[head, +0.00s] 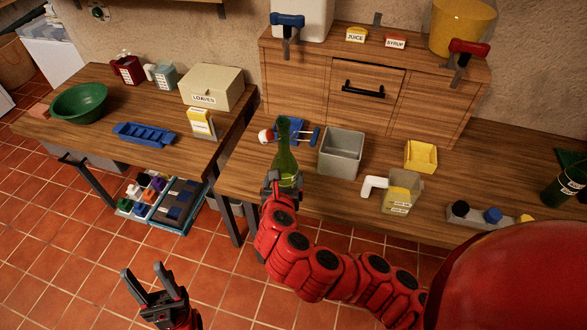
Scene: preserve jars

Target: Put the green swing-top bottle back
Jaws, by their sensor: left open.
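A green glass bottle (285,158) stands roughly upright at the front left of the right-hand workbench. My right gripper (284,181), on the red arm from the right, has its fingers on both sides of the bottle's lower body and looks shut on it. The bottle's base is hidden behind the gripper, so I cannot tell whether it touches the bench. My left gripper (152,284) is open and empty, low over the tiled floor at the lower left. A second, darker green bottle (563,187) with a label stands at the far right.
A grey bin (341,153), a blue tool with a red-and-white ball (267,136) and a clear jug (402,191) are close to the bottle. A yellow tray (420,156) and a knob strip (480,217) lie farther right. A wooden drawer cabinet (300,75) stands behind.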

